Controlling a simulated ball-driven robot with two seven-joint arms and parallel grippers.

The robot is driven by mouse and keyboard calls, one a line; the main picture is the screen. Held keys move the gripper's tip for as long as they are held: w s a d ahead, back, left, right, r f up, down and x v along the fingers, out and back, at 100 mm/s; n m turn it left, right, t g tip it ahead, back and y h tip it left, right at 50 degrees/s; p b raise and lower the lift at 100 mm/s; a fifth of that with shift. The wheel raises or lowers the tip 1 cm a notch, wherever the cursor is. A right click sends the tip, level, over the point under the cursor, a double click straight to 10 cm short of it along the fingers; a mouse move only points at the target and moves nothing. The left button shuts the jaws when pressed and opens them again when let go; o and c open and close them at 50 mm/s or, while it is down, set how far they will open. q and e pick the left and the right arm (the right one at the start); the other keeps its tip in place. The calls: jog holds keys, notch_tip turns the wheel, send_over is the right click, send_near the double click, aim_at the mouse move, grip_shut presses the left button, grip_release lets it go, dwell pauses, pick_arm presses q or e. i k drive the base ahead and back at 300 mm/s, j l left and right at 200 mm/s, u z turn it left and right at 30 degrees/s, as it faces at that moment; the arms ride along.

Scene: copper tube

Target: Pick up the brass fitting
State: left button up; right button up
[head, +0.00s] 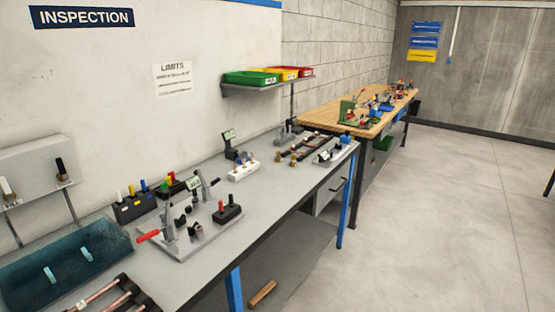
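Small brass-coloured pieces (293,161) stand on the grey bench (285,195) towards its far half, beside a dark rail with copper-coloured parts (318,145). Neither of my grippers is in view.
A clamp fixture with a red handle (150,236) stands mid-bench. A teal tray (50,275) and copper tubes on a dark rack (100,297) are at the near left. A wooden bench (320,114) stands beyond. The floor (440,210) on the right is clear.

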aim_at(278, 160)
jog(key=i+l+u, duration=0.15)
jog(key=i+l, duration=0.4)
jog(key=i, duration=0.15)
jog(key=i+l+u, duration=0.2)
jog(key=i+l, duration=0.45)
jog(key=i+l+u, duration=0.15)
jog(key=i+l, duration=0.45)
jog(key=l, duration=0.15)
